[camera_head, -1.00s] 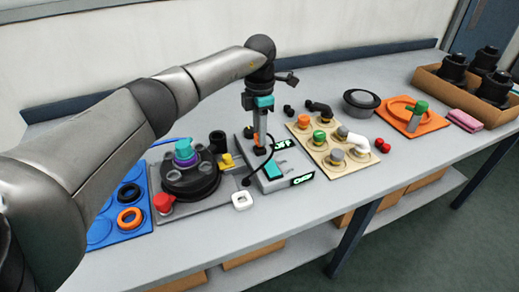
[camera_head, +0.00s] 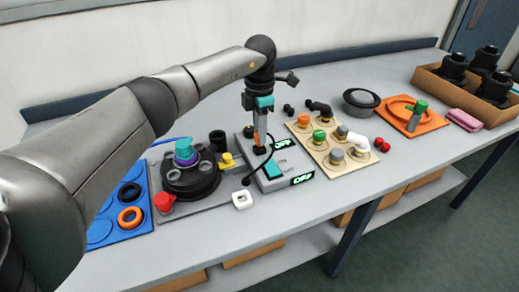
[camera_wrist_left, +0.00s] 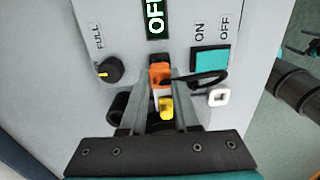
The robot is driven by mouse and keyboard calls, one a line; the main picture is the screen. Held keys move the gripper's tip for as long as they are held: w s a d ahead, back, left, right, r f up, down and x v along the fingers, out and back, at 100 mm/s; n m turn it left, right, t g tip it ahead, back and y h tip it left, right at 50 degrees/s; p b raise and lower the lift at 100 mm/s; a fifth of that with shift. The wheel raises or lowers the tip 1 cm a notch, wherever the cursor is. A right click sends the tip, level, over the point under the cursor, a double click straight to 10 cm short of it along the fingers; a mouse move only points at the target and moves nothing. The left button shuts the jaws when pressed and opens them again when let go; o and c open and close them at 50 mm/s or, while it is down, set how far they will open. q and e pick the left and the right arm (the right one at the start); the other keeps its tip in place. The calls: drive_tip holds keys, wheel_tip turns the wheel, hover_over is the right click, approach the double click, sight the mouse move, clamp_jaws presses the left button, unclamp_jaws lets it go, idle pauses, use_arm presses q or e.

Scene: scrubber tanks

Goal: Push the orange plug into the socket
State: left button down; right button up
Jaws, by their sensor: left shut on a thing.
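My left gripper (camera_head: 262,142) points down over the grey control box (camera_head: 292,172) on the bench. In the left wrist view its fingers (camera_wrist_left: 161,86) are shut on the orange plug (camera_wrist_left: 160,73). The plug is at the face of the box, just below the display reading OFF (camera_wrist_left: 156,18). A black cord (camera_wrist_left: 205,82) loops off to the right of it. The socket is hidden behind the plug and fingers, so I cannot tell how deep the plug sits. My right gripper is not in view.
A black knob (camera_wrist_left: 108,70) and a teal ON/OFF switch (camera_wrist_left: 210,60) flank the plug. A round black unit (camera_head: 190,178) stands left of the box, and a beige board of fittings (camera_head: 335,140) to the right. The bench front is mostly clear.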

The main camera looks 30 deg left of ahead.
use_arm(q)
drive_tip(key=shift+f, duration=0.25)
drive_tip(key=shift+f+b, duration=0.55)
drive_tip(key=shift+f, duration=0.2)
drive_tip(key=shift+c, duration=0.4)
unclamp_jaws()
drive_tip(key=shift+r, duration=0.15)
wheel_tip(320, 180, up, 8)
drive_tip(key=p, duration=0.7)
drive_tip(key=shift+r, duration=0.25)
drive_tip(key=shift+f, duration=0.1)
drive_tip(key=shift+s, duration=0.1)
